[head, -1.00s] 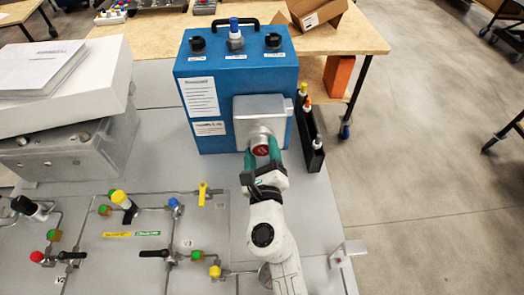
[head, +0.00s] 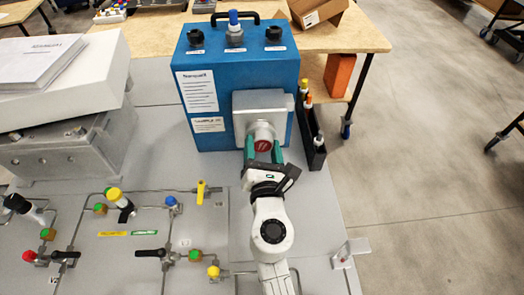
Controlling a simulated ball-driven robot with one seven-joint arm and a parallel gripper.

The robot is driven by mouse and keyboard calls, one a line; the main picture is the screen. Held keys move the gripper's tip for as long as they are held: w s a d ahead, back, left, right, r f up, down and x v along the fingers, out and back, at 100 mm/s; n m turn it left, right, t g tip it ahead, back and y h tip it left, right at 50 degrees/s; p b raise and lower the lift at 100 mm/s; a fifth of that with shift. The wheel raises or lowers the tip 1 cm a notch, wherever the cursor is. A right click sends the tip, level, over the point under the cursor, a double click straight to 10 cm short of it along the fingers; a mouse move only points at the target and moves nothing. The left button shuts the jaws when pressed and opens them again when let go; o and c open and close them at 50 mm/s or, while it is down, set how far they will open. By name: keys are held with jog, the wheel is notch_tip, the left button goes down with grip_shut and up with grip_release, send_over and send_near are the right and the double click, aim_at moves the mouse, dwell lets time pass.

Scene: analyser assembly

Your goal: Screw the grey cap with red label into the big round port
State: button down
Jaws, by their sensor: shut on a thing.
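The grey cap with red label (head: 263,146) sits at the round port on the grey square block (head: 246,105) on the front of the blue analyser box (head: 201,101). Its red face points toward me. My gripper (head: 263,151) has its green fingers on either side of the cap and is shut on it. The port itself is hidden behind the cap, so I cannot tell how deep the cap sits.
A narrow black rack (head: 315,154) with several coloured-top items stands close to the right of the box. A panel of pipes and valves (head: 140,215) lies at the front left. A grey case (head: 65,160) with a white box on it is at the left.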

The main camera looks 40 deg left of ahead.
jog(key=m+b, duration=0.2)
jog(key=m, duration=0.5)
jog(key=shift+f, duration=0.2)
jog(key=m+b, duration=0.1)
jog(key=m, duration=0.3)
jog(key=shift+w+d+r+m, duration=0.1)
jog(key=shift+w+r+m, duration=0.05)
jog(key=shift+m, duration=0.95)
jog(key=shift+c, duration=2.1)
grip_release()
